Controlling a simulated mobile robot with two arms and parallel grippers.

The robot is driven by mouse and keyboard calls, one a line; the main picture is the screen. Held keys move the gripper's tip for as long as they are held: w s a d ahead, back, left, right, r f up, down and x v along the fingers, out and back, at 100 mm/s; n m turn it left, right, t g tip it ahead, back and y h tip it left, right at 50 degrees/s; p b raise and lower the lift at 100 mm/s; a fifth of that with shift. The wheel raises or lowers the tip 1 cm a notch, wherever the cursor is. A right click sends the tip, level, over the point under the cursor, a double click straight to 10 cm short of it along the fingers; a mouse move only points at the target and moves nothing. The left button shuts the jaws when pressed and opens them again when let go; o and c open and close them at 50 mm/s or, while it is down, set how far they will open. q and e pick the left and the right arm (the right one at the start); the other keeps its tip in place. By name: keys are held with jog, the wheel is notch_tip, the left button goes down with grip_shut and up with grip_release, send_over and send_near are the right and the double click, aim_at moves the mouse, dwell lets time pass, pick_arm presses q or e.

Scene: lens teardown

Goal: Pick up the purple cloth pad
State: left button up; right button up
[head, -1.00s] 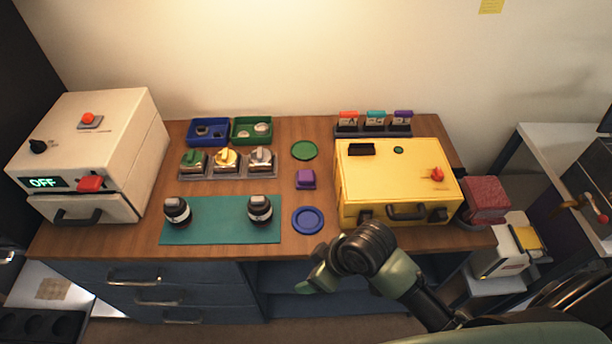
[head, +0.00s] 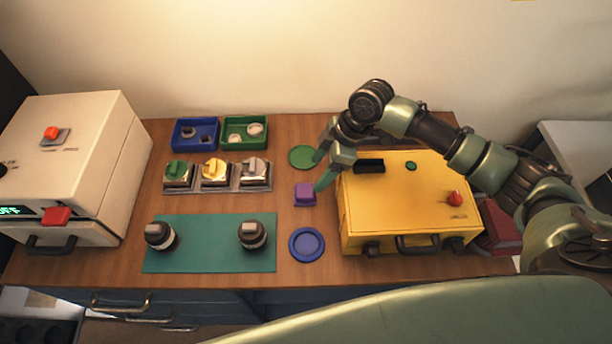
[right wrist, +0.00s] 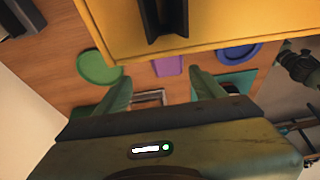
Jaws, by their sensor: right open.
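The purple cloth pad (head: 305,194) lies on the wooden table between the green disc and the blue dish, just left of the yellow case. It also shows in the right wrist view (right wrist: 168,66), partly cut off by the yellow case's edge. My right gripper (head: 318,174) is open above the table, close to the pad, with one fingertip near the pad's upper right. In the right wrist view its two fingers (right wrist: 160,84) stand apart, with the pad beyond and between them. Nothing is between the fingers. My left gripper is not in view.
The yellow case (head: 410,208) stands right beside the pad, under my right arm. A green disc (head: 302,156) lies behind the pad and a blue dish (head: 307,245) in front. A rack with several knobbed blocks (head: 217,189) is to the left. A teal mat (head: 205,258) holds two dark jars.

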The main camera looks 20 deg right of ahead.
aim_at(305, 190)
jog(key=shift+s+a+f+p, duration=0.35)
jog(key=shift+a+f+p, duration=0.1)
jog(key=shift+a+f, duration=0.15)
jog(key=shift+s+a+f+p, duration=0.35)
jog(key=shift+a+f+p, duration=0.05)
jog(key=shift+a+f, duration=0.2)
jog(key=x, duration=0.1)
jog(key=p+x, duration=0.1)
jog(key=x, duration=0.1)
jog(key=shift+w+d, duration=0.2)
jog(key=shift+w, duration=0.05)
jog(key=shift+a+f, duration=0.25)
jog(key=shift+f, duration=0.3)
jog(key=c, duration=0.3)
grip_shut()
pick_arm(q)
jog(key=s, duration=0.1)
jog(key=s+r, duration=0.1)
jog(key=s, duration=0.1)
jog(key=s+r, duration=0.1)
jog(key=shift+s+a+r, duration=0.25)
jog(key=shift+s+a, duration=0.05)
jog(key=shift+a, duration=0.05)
pick_arm(e)
jog(key=shift+w+r, duration=0.1)
jog(key=shift+r, duration=0.05)
